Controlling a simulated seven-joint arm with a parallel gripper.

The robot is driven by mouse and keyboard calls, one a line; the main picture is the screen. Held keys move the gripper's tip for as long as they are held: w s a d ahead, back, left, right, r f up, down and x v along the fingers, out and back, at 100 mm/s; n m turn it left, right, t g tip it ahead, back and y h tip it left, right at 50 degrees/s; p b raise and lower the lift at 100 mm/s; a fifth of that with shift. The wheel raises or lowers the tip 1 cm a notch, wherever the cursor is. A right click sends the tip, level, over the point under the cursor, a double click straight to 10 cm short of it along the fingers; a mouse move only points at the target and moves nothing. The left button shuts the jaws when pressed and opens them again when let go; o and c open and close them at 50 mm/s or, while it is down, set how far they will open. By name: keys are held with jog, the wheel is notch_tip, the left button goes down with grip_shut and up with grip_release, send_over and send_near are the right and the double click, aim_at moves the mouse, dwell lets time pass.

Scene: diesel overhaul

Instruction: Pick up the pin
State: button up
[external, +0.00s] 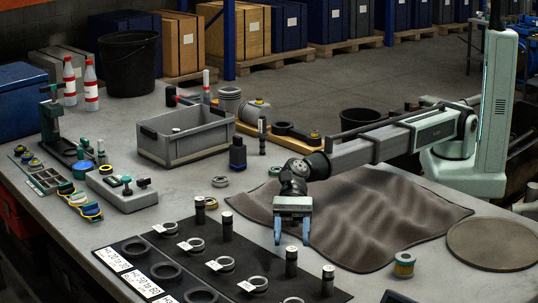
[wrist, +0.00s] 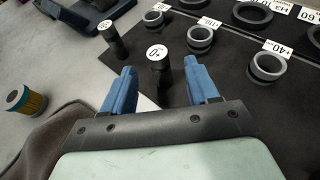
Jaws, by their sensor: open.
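Several dark cylindrical pins with pale tops stand on a black mat; I cannot tell which one the task means. One pin (external: 291,262) stands just in front of my gripper (external: 291,236), and another pin (external: 328,280) stands to its right. Two more pins, a left pin (external: 200,210) and a middle pin (external: 227,227), stand farther back. In the wrist view, my gripper (wrist: 160,84) is open and empty, its blue fingers pointing towards the mat. A pin (wrist: 161,72) with a white number tag shows between the fingers, apart from both. Another pin (wrist: 112,40) stands upright to the left.
Tagged rings (external: 225,263) and larger rings (external: 165,271) lie on the black mat (external: 215,285). A brown cloth (external: 400,210) lies under my arm. A yellow-and-teal filter (external: 404,264) stands at right. A grey crate (external: 185,145) stands farther back.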

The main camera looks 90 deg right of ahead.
aim_at(291, 260)
jog(key=shift+f+x, duration=0.15)
jog(key=shift+x, duration=1.75)
jog(key=shift+f+x, duration=0.1)
jog(key=shift+x, duration=1.8)
jog(key=shift+s+d, duration=0.1)
jog(key=shift+d, duration=0.05)
grip_shut()
